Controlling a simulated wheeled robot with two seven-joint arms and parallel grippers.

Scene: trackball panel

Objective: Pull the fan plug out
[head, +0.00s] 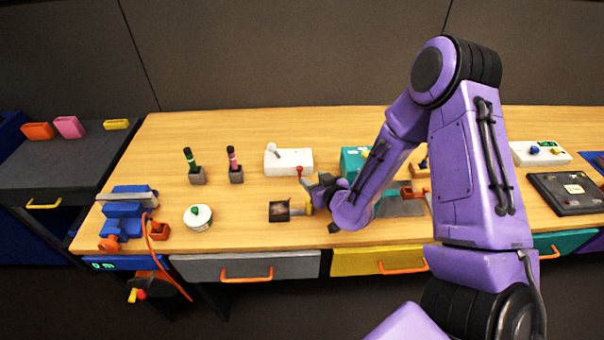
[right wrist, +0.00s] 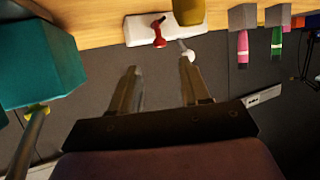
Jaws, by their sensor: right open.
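I cannot tell for sure which part is the fan plug. A small dark box (head: 279,211) with a brownish face lies near the front of the table, and a short yellow piece (head: 308,204) stands at its right. My right gripper (head: 318,186) is just above and right of the yellow piece, partly hidden by its own wrist. In the right wrist view the jaws (right wrist: 158,80) are apart with nothing between them. A yellow-brown block (right wrist: 188,10) shows beyond the fingertips at the top edge. My left gripper is out of view.
A white box (head: 290,162) with a white knob and a red-topped lever (head: 300,172) stand close behind the gripper. A teal box (head: 354,158) is partly behind my arm. Green and pink handled pieces stand in grey blocks farther left.

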